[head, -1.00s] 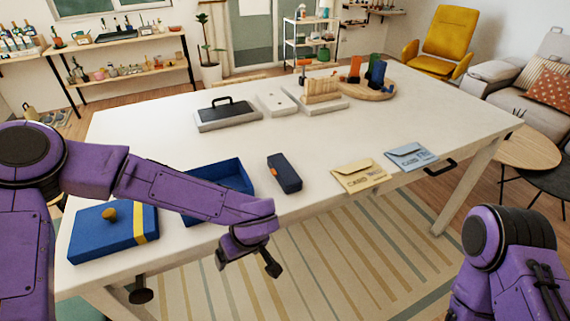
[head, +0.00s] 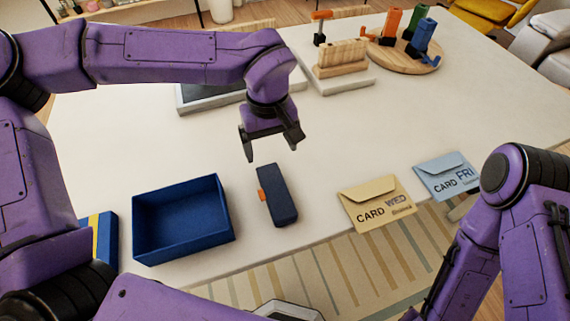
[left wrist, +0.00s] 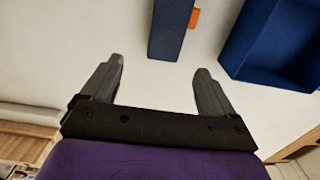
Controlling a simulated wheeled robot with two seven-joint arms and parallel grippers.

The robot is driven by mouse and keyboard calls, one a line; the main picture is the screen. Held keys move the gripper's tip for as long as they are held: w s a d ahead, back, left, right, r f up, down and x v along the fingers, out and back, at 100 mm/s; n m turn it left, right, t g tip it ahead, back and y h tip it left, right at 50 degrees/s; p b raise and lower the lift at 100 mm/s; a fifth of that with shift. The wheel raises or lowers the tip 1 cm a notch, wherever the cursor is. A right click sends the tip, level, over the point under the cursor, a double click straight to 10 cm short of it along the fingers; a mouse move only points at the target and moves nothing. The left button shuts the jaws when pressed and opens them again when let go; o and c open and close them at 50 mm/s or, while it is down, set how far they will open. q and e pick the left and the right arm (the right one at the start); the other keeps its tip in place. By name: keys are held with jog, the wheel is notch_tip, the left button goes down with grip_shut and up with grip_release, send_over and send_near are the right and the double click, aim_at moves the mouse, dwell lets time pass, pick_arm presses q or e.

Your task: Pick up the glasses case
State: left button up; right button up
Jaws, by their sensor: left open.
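The glasses case (head: 277,195) is a dark blue, narrow block with an orange tab on its left side. It lies on the white table near the front edge. My left gripper (head: 272,153) is open and empty, just behind the case in the head view. In the left wrist view the case (left wrist: 172,28) shows beyond and between the two open fingertips (left wrist: 158,78), apart from them. Its far end is cut off there. My right arm shows at the right of the head view, but its gripper is not in sight.
An open blue box (head: 184,254) stands left of the case, its blue lid (head: 105,238) further left. A yellow envelope (head: 376,204) and a blue envelope (head: 446,177) lie to the right. A wooden rack (head: 341,58) and a round board (head: 403,62) stand behind.

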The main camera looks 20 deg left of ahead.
aim_at(270, 176)
pick_arm(q)
jog(key=shift+w+f, duration=0.25)
jog(key=shift+f, duration=0.85)
jog(key=s+f, duration=0.1)
jog(key=f, duration=0.1)
jog(key=s+f+p, duration=0.1)
jog(key=s+f, duration=0.1)
jog(key=shift+f, duration=0.1)
jog(key=f, duration=0.1)
jog(key=w+f, duration=0.1)
jog(key=f, duration=0.2)
jog(key=shift+w+a+p, duration=0.1)
jog(key=shift+w+p, duration=0.2)
jog(key=shift+p, duration=0.1)
jog(key=shift+s+r, duration=0.2)
jog(key=shift+s, duration=0.2)
jog(key=c, duration=1.1)
pick_arm(e)
jog(key=shift+s+r, duration=0.3)
jog(key=shift+r, duration=0.65)
